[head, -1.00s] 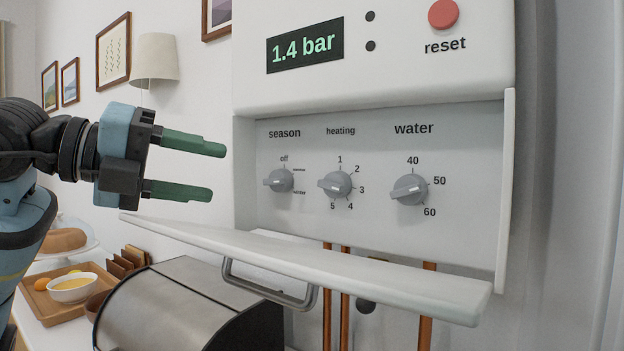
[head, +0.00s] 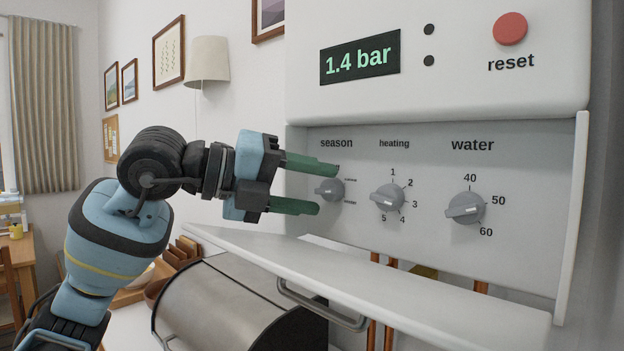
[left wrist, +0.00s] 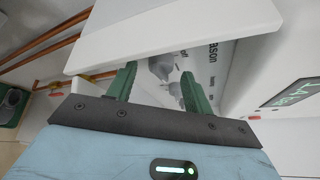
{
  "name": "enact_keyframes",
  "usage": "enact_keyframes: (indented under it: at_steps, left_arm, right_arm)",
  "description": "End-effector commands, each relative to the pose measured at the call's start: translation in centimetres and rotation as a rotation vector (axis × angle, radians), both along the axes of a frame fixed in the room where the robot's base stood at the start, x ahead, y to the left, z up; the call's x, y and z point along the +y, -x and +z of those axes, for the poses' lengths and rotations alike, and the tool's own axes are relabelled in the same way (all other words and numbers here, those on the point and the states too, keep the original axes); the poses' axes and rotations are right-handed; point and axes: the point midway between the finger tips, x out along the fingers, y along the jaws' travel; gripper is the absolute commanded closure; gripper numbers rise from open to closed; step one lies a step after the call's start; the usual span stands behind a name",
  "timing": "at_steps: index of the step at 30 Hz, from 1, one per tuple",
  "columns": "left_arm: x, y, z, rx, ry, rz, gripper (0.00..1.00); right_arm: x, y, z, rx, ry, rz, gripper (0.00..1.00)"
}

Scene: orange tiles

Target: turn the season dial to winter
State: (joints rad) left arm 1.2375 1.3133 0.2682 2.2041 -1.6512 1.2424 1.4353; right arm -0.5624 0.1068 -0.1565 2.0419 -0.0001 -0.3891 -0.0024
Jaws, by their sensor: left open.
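The season dial (head: 330,190) is a small grey knob at the left of the boiler's recessed control panel (head: 360,228). Its pointer lies roughly level; the "off" label is hidden behind my upper finger, and the small labels to its right are hard to read. My left gripper (head: 328,188) is open, its green fingers one above and one below, just in front of and left of the dial. I cannot tell if they touch it. In the left wrist view, a grey knob (left wrist: 162,68) shows between the open fingers. My right gripper is not in view.
The heating dial (head: 388,197) and water dial (head: 465,207) are to the right of the season dial. The lowered white flap (head: 400,270) juts out below the panel. A metal bread bin (head: 220,305) stands beneath, with copper pipes (head: 373,335) behind.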

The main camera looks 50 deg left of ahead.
Motion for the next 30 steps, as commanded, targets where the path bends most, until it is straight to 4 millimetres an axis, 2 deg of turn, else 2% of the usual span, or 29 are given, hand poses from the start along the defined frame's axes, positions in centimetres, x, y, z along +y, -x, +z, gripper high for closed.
enact_keyframes:
  at_steps: [6, 14, 24, 30]
  left_arm:
    - [-0.39, -0.87, -0.17, -0.002, 0.0, -0.001, 0.49]
    - [-0.39, -0.94, -0.26, -0.001, -0.001, -0.001, 0.49]
    - [-0.38, -0.92, -0.24, -0.001, -0.001, -0.001, 0.92]
    - [-0.38, -0.9, -0.14, 0.001, -0.014, -0.001, 0.93]
  right_arm:
    - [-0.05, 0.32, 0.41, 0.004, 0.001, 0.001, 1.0]
    - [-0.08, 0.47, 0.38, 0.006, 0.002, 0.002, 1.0]
    - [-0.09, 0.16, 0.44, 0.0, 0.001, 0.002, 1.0]
    - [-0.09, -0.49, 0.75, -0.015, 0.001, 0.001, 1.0]
